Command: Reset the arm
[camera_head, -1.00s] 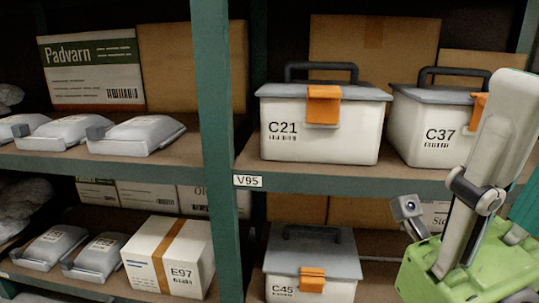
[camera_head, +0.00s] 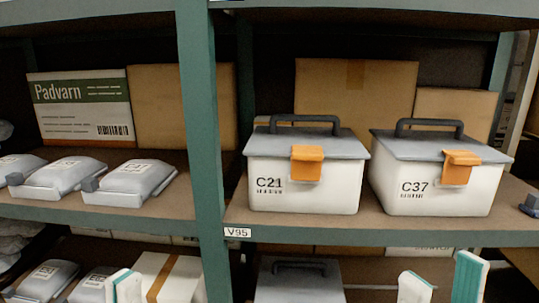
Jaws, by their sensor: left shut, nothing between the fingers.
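My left gripper (camera_head: 125,286) shows only as white-and-teal fingertips at the bottom edge, left of centre. They are together with nothing between them, in front of a white box on the lower shelf. My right gripper (camera_head: 443,282) shows two white-and-teal fingers at the bottom right, apart and with nothing held between them. It is below the front edge of the upper shelf (camera_head: 330,236) in the picture. The rest of both arms is out of view.
Toolbox C21 (camera_head: 300,190) and toolbox C37 (camera_head: 430,185) stand on the upper shelf. A green rack post (camera_head: 200,140) divides the bays. Grey packages (camera_head: 130,178) and a Padvarn box (camera_head: 80,105) are at left. A grey-lidded toolbox (camera_head: 295,283) is below.

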